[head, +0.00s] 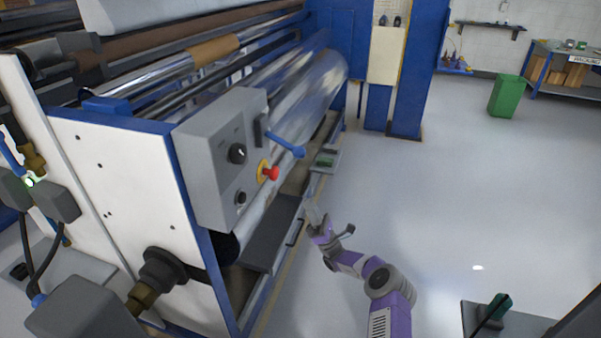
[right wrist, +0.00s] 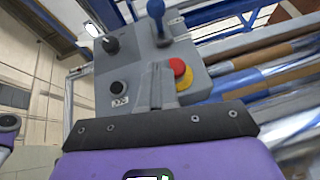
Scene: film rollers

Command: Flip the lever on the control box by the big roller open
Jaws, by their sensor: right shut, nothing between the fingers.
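The grey control box (head: 213,165) is fixed to the near end of the roller machine, beside the big shiny roller (head: 305,92). Its blue lever (head: 286,145) sticks out to the right from a dark slot on the box. In the right wrist view the lever (right wrist: 157,12) shows at the top, with the box face (right wrist: 140,75) below it. My right gripper (head: 312,212) is below and to the right of the box, shut and empty, apart from the lever. Its fingers (right wrist: 161,92) point towards the box in the right wrist view. My left gripper is not in view.
A red button (head: 270,173) on a yellow ring and black knobs (head: 237,153) sit on the box near the lever. The white machine end panel (head: 135,190) is to the left. Open grey floor lies to the right, with a green bin (head: 505,96) far back.

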